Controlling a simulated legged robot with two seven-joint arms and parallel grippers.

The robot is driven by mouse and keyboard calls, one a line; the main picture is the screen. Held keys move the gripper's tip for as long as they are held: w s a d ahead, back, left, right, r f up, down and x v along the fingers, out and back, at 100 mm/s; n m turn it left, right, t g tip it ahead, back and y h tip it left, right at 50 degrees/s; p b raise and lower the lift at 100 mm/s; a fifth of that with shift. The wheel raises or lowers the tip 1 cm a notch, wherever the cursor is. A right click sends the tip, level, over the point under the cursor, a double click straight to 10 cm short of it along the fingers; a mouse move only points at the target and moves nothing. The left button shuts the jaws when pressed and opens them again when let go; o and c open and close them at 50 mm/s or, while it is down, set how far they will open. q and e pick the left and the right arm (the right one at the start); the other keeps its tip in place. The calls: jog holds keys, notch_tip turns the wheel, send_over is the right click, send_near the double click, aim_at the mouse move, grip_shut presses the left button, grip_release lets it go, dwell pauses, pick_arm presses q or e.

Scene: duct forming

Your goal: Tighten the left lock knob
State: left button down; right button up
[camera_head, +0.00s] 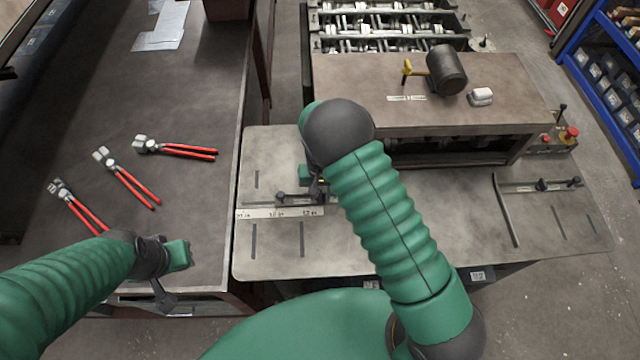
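A left guide bar (296,199) lies on the left part of the grey machine table, above a printed scale (280,212). A small dark knob (281,196) stands on this bar, and I take it to be the left lock knob. My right gripper (316,188) points down at the right end of the bar, just right of that knob. The forearm and wrist cover much of it, so its fingers and any contact cannot be made out. My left gripper (163,290) hangs over the front edge of the left bench, away from the knob. Its finger opening is unclear.
Several red-handled pliers (176,150) lie on the dark left bench (210,100). The machine's raised housing (440,105) carries a dark cylinder (446,70) behind my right arm. A second guide with a knob (541,184) is at right.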

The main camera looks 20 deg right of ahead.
aim_at(320, 195)
notch_tip(320, 195, up, 16)
jog(key=b, duration=0.2)
jog(key=shift+r+b, duration=0.15)
jog(key=shift+b, duration=0.15)
